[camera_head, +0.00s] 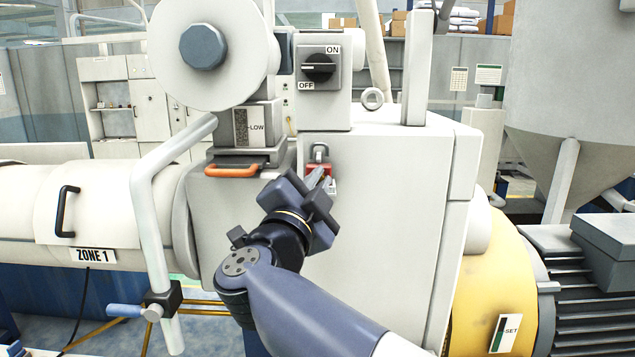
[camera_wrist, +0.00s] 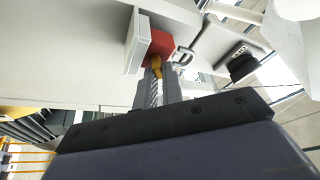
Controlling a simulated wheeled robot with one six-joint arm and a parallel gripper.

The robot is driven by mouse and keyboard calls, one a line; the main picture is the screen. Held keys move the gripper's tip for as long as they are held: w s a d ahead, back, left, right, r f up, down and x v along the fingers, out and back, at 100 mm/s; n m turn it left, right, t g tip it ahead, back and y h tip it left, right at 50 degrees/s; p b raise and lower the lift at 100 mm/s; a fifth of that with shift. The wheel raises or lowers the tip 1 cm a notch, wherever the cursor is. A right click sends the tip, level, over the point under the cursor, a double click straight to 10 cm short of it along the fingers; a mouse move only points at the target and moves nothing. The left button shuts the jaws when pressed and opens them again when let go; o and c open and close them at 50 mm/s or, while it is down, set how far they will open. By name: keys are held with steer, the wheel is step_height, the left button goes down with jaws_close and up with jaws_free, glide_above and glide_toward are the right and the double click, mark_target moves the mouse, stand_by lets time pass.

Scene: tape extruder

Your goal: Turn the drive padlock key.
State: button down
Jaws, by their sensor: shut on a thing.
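A red padlock (camera_head: 316,170) hangs by its shackle on the front of the white machine housing, below the ON/OFF rotary switch. It also shows in the wrist view as a red block (camera_wrist: 161,44) with its metal shackle (camera_wrist: 184,58) beside it. A brass-yellow key (camera_wrist: 156,63) sits at the padlock's face. My gripper (camera_head: 315,180) is at the padlock, and in the wrist view its two fingers (camera_wrist: 158,82) are shut on the key. In the head view the key is hidden behind my gripper.
A white plate (camera_wrist: 137,42) stands beside the padlock. The rotary switch (camera_head: 318,68) is above it, its pointer between ON and OFF hard to read. An orange handle (camera_head: 232,171) juts out to the left. A bent white pipe (camera_head: 145,220) stands further left.

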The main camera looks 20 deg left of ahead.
steer(key=shift+m+g+h, duration=0.5)
steer(key=shift+m+g, duration=0.2)
steer(key=shift+m, duration=1.1)
steer(key=shift+p, duration=0.3)
steer(key=c, duration=1.5)
jaws_free()
steer(key=shift+f, duration=0.1)
steer(key=shift+f, duration=0.15)
